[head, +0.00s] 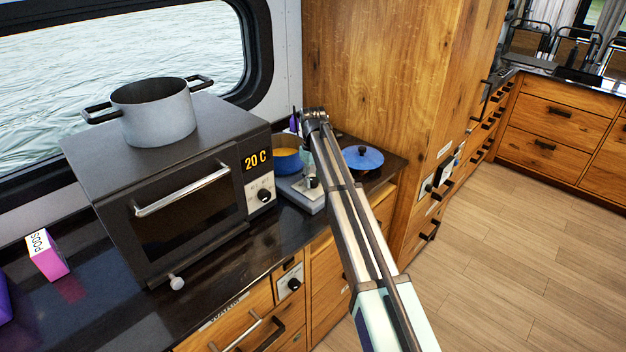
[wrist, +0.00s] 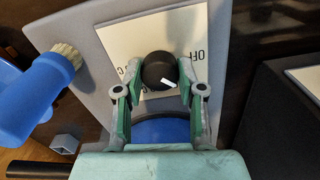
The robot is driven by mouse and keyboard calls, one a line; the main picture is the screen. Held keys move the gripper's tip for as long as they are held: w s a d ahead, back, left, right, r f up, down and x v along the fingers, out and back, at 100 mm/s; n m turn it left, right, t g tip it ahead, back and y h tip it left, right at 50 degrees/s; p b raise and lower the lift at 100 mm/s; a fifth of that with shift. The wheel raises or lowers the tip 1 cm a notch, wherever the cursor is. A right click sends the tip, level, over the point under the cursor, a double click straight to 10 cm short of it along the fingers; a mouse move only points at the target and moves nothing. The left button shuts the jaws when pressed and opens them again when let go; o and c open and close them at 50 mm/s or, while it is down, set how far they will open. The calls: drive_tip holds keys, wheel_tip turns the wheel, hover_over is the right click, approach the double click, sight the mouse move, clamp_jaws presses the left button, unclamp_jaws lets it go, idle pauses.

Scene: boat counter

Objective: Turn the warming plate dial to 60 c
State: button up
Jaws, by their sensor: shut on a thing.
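The warming plate is a low grey unit (head: 312,206) beside the oven on the dark counter; its sloped front also shows in the wrist view (wrist: 100,42). My gripper (wrist: 160,82) is shut on the dial, one green-sided finger on each side. In the head view my gripper (head: 313,182) is at the unit's front and the dial is hidden.
A blue pot (head: 287,160) with orange contents stands on the unit. The oven (head: 170,200) at left shows 20 C, has its own dial (head: 264,195), and carries a grey pot (head: 153,112). A blue lid (head: 363,158) lies right of my arm, near the tall cabinet (head: 385,80).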

drive_tip(key=m, duration=0.7)
drive_tip(key=shift+f, duration=0.1)
drive_tip(key=m, duration=0.4)
drive_tip(key=shift+b, duration=0.35)
drive_tip(key=shift+s+m, duration=0.1)
drive_tip(key=shift+m, duration=1.9)
drive_tip(key=o, duration=1.1)
drive_tip(key=shift+o, duration=0.2)
